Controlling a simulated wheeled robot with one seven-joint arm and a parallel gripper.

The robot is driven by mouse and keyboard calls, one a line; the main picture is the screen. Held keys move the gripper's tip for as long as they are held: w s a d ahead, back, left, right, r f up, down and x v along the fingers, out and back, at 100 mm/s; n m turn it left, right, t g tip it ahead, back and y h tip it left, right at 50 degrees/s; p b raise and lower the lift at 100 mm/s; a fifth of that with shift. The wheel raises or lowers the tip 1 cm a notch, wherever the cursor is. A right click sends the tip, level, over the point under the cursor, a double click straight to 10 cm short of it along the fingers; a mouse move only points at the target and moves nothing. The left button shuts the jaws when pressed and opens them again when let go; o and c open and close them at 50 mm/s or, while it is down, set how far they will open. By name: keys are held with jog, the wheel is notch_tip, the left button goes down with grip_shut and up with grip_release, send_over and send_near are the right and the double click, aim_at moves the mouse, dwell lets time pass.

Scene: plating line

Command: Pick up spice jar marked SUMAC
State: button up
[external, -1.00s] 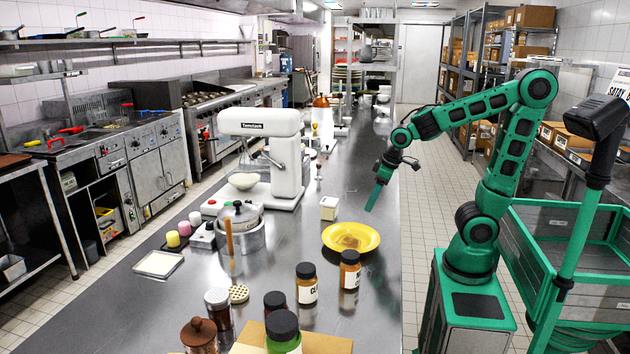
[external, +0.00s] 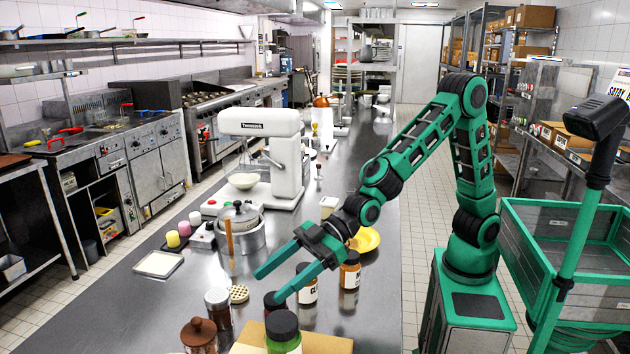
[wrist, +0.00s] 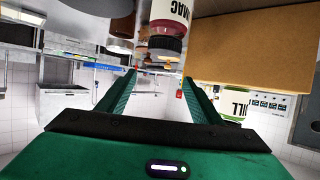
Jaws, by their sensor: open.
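In the wrist view the lid sits beyond and between my fingertips (wrist: 157,80), with no contact visible.

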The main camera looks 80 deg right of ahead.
aim_at(266, 306)
notch_tip(266, 306, down, 5)
jog(key=shift+r, duration=0.1)
jog(key=shift+x, duration=2.45)
jog(key=shift+d, duration=0.1)
jog(key=c, duration=1.3)
